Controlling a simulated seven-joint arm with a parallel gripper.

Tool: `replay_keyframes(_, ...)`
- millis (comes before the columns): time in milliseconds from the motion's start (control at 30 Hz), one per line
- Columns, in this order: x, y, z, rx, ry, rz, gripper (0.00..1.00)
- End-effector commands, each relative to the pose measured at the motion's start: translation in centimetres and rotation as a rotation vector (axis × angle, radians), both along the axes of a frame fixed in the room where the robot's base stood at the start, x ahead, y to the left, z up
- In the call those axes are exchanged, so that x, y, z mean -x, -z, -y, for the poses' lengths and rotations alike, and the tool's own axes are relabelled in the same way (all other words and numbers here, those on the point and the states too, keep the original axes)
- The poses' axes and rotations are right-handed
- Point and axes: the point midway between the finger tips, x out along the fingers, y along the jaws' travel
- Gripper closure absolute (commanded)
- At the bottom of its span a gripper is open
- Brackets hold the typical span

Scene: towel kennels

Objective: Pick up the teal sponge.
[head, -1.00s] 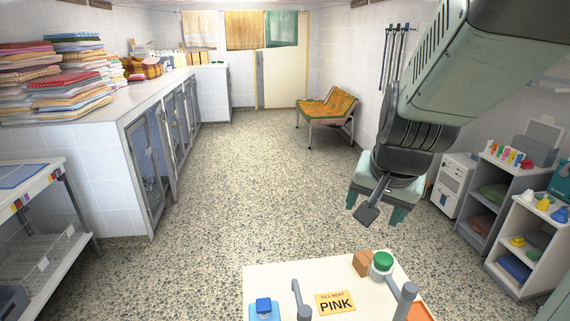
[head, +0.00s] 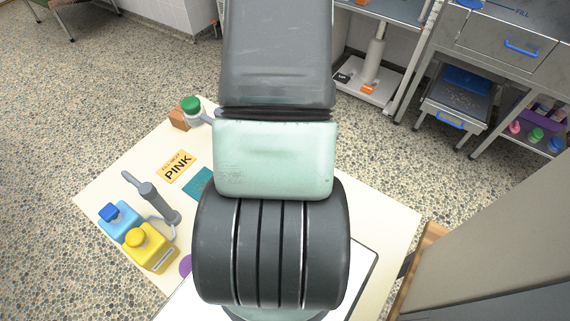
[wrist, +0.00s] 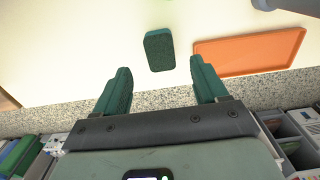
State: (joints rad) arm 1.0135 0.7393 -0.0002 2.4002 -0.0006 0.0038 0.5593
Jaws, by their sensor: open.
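The teal sponge (wrist: 159,50) lies flat on the pale tabletop in the wrist view, a dark rounded block with its long side running up the picture. My gripper (wrist: 160,68) is open and empty, with one teal finger on either side of the picture and the sponge beyond the gap between their tips. The sponge lies roughly centred on that gap. In the head view my arm hides the gripper. A teal patch shows at my arm's left edge there; I cannot tell whether it is the sponge.
An orange tray (wrist: 250,50) lies right of the sponge. In the head view, a blue bottle (head: 119,222), a yellow bottle (head: 150,250), a PINK card (head: 177,167) and a green-capped bottle (head: 192,108) are on the table's left part. My arm covers the middle.

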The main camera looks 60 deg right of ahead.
Motion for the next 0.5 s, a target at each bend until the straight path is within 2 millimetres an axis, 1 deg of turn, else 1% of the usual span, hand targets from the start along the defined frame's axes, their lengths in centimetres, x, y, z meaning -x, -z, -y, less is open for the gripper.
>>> replay_keyframes(33, 0.0, 0.5, 0.0, -0.001, 0.000, 0.000, 0.28)
replay_keyframes(233, 0.0, 1.9, 0.0, -0.001, 0.000, 0.000, 0.28)
replay_keyframes(500, 0.0, 5.5, 0.0, -0.002, -0.002, -0.001, 0.28)
